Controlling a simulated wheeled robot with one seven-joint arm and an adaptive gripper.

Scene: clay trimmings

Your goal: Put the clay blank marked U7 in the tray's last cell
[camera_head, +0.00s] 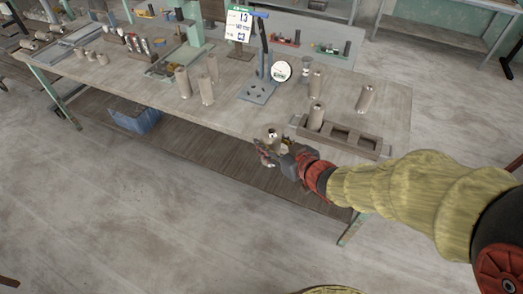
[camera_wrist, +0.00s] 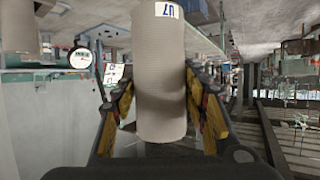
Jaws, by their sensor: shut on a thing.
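My gripper (camera_head: 277,148) is shut on a grey-brown clay cylinder, the clay blank U7 (camera_wrist: 160,85). In the wrist view its white label reads U7 upside down, and the yellow-padded fingers (camera_wrist: 160,112) lie on both sides of it. In the head view the blank's round top (camera_head: 271,131) shows at the table's front edge, left of the tray. The dark tray (camera_head: 352,153) has three cells in a row. A clay cylinder (camera_head: 316,117) stands in its left cell. The middle and right cells look empty. My gripper hides the blank's lower part in the head view.
Clay cylinders stand behind the tray (camera_head: 365,98) and farther left on the table (camera_head: 207,88). A stand with a blue-handled lever (camera_head: 262,60) and a round dial (camera_head: 281,71) stand mid-table. Bare tabletop (camera_head: 232,118) lies left of my gripper.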

